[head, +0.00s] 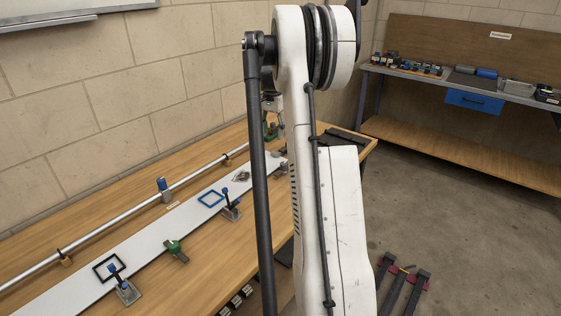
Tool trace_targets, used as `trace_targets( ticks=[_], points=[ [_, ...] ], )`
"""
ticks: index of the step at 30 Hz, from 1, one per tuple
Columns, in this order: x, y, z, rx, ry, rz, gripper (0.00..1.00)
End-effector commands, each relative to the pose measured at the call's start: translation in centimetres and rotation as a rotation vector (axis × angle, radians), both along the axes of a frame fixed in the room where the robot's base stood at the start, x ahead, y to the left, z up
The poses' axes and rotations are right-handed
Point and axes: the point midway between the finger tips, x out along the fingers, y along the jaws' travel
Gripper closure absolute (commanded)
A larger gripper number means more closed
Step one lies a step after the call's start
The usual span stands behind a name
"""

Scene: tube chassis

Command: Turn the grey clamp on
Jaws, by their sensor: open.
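A white board (75,290) lies along the wooden table, with several toggle clamps beside it. Two have blue handles and grey metal bases: the near clamp (125,288) and the farther clamp (231,210). A green-handled clamp (175,251) sits between them at the board's front edge. A small grey piece (242,176) lies farther along the board. I cannot tell which of these is the grey clamp; it may be hidden. My white arm and a dark tube block the board's far end. I cannot make out my gripper; it seems hidden there.
A metal pipe (110,222) runs along the table's back on supports, with a blue-topped piece (164,190) at it. A wall is close behind. A workbench (510,98) with tools stands at the far right. Dark bars (403,285) lie low at the bottom right.

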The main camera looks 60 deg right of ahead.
Motion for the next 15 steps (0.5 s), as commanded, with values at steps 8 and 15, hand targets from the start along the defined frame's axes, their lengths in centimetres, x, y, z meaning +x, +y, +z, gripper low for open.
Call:
trace_targets(
  ticks=[8,15],
  points=[
    [-1.8,-4.6,-2.5,0.03,0.025,-0.104,0.57],
    [-1.9,-4.8,-4.9,0.032,0.027,-0.109,0.57]
  ],
)
